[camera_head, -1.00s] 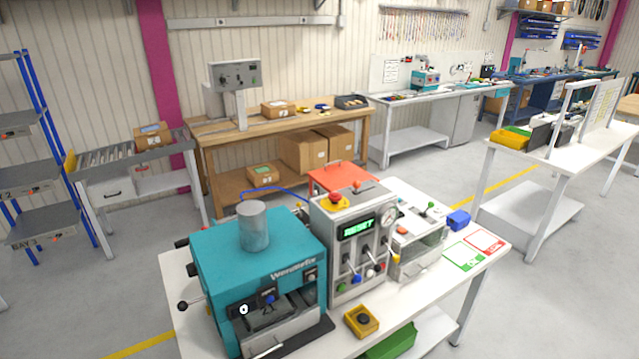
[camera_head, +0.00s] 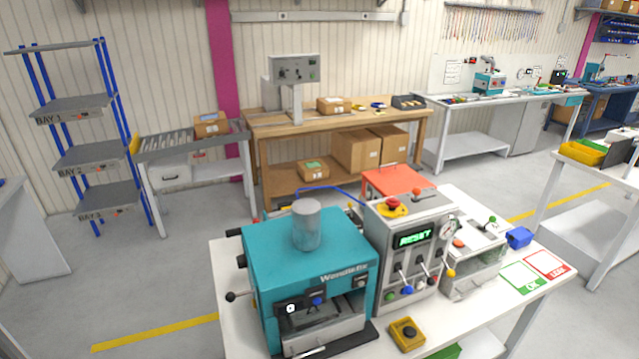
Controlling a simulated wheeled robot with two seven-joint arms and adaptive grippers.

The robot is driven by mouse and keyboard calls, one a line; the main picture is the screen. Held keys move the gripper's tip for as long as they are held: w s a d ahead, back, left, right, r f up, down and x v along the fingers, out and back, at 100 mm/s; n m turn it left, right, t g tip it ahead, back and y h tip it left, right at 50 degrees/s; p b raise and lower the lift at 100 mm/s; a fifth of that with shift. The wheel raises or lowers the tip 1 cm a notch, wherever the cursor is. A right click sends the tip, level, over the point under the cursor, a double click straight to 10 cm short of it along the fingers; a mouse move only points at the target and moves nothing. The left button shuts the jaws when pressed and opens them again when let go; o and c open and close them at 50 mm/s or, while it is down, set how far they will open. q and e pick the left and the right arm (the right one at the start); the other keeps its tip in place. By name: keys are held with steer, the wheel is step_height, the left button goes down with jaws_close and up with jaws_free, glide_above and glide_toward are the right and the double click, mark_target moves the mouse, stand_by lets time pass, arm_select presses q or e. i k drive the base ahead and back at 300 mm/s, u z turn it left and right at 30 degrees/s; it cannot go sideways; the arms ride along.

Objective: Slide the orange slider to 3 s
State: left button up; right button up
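No orange slider with a readable seconds scale can be made out. A grey control box (camera_head: 410,270) stands on the near white table, with a green display reading "RESET", several levers with coloured knobs, a yellow-and-red button (camera_head: 392,207) and a round gauge (camera_head: 451,225). A small orange-red knob (camera_head: 416,192) sits on its top. A teal press (camera_head: 310,262) marked "Wendlafix" stands left of the box. A grey unit with a clear front (camera_head: 473,262) stands to the right and has an orange part (camera_head: 459,243) on top. Neither gripper is in view.
A yellow box with a black button (camera_head: 407,334) lies at the table's front. A blue bin (camera_head: 519,237) and green and red cards are at the right. Behind are a wooden bench (camera_head: 350,116) and blue-post shelves (camera_head: 80,155). Floor is clear at left.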

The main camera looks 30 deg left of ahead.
mark_target(417, 190)
steer(key=u, duration=0.75)
steer(key=i, duration=0.55)
